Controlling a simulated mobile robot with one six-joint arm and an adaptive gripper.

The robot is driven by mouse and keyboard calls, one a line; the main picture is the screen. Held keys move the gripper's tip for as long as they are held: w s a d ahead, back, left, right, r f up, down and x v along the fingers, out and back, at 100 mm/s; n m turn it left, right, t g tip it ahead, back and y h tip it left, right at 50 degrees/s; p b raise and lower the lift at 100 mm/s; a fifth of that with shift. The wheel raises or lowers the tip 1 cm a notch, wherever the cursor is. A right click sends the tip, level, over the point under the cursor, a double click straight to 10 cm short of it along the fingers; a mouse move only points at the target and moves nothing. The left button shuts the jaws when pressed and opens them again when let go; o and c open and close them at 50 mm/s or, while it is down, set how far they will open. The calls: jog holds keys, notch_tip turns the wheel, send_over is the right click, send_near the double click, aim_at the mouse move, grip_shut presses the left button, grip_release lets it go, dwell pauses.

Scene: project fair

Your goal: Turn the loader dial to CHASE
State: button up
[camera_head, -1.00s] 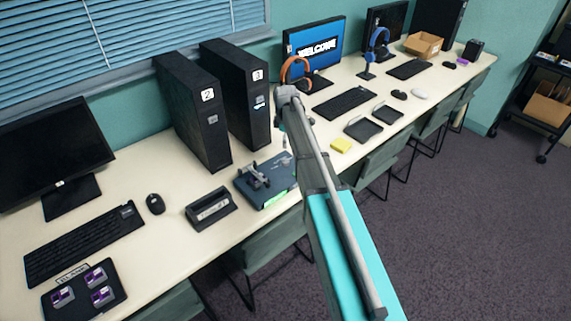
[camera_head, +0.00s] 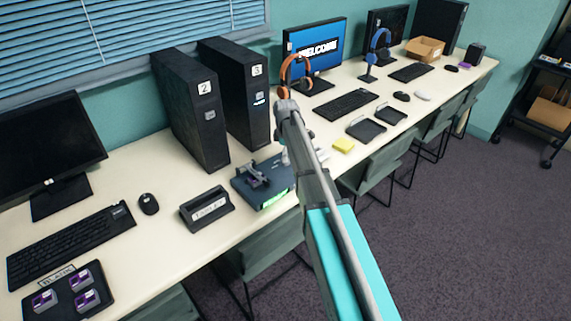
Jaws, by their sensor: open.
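The loader (camera_head: 246,186) is a flat blue-grey box near the desk's front edge, left of my arm. A grey bracket or lever with a dark purplish piece (camera_head: 257,177) sits on its top, and a lit green strip (camera_head: 275,200) is on its front. I cannot make out the dial or any CHASE mark; the loader's right end is partly covered by my arm. My arm rises from the bottom right and bends above the desk. Small pale wrist parts show on either side of it, close to the loader. My gripper's fingers are hidden behind the arm.
Two black towers, 2 (camera_head: 188,115) and 3 (camera_head: 240,95), stand behind the loader. A black labelled holder (camera_head: 207,209) is to its left. A tray marked BLANK (camera_head: 65,312) holds purple cartridges. An orange headset (camera_head: 284,78) and yellow notes (camera_head: 344,145) are near my arm.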

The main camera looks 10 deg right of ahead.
jog(key=shift+f+b, duration=1.15)
jog(key=shift+f, duration=0.3)
grip_shut()
